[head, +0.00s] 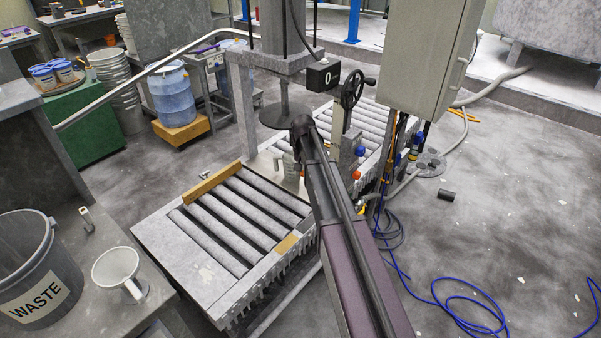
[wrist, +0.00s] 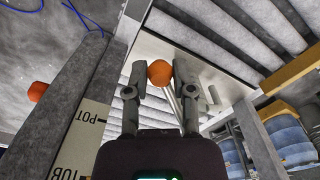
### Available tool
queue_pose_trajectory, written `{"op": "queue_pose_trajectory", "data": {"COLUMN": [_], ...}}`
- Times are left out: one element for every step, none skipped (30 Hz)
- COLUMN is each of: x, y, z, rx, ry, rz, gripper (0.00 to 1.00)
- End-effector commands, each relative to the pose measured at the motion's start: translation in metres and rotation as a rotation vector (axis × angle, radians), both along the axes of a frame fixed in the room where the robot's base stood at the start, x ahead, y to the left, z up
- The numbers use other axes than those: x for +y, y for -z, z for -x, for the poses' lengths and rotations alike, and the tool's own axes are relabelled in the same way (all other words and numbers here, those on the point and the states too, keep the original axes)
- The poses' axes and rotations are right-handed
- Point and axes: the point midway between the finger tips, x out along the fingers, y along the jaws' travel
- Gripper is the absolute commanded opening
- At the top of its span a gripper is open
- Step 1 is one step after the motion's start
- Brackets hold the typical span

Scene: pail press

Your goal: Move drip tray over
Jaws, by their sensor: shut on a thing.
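In the wrist view my gripper (wrist: 162,80) has its two fingers closed on an orange ball knob (wrist: 159,71). A thin rod seems to run from the knob, though the fingers partly hide it. A pale flat metal sheet (wrist: 215,72), which looks like the drip tray, lies beyond the fingers beside the rollers. In the head view a pale plate (head: 262,164) shows under the press, at the far end of the near roller conveyor. My arm covers much of that spot, and I cannot make out my gripper clearly there.
A label reading POT and TUB (wrist: 78,140) and another orange knob (wrist: 38,91) are left of my gripper. The press plate (head: 284,114) hangs above. The near rollers (head: 235,212) are bare. A control box (head: 428,55) stands right; a blue hose (head: 465,305) lies on the floor.

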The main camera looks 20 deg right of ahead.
Motion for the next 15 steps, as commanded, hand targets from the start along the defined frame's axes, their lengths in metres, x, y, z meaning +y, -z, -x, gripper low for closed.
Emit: {"op": "queue_pose_trajectory", "data": {"x": [-0.003, -0.005, -0.007, -0.009, -0.01, -0.012, -0.014, -0.015, -0.017, -0.018, -0.02, -0.022, -0.023, -0.024, -0.026], "y": [0.0, 0.0, 0.0, 0.0, 0.0, 0.0, 0.0, 0.0, 0.0, 0.0, 0.0, 0.0, 0.0, 0.0, 0.0], "z": [0.0, 0.0, 0.0, 0.0, 0.0, 0.0, 0.0, 0.0, 0.0, -0.001, -0.001, -0.001, -0.001, -0.001, -0.001], "rx": [0.0, 0.0, 0.0, -0.001, -0.001, -0.001, -0.001, -0.001, -0.001, -0.001, -0.001, -0.001, -0.001, -0.001, -0.002], "ry": [0.002, 0.002, 0.003, 0.003, 0.003, 0.003, 0.003, 0.003, 0.002, 0.002, 0.002, 0.001, 0.001, 0.001, 0.001], "rz": [0.001, 0.001, 0.001, 0.001, 0.0, 0.0, 0.0, 0.0, 0.0, 0.0, 0.0, 0.0, 0.0, 0.0, 0.001], "gripper": [0.05, 0.06, 0.05, 0.06, 0.05, 0.05, 0.05, 0.05, 0.05, 0.05, 0.05, 0.05, 0.06, 0.05, 0.05]}}
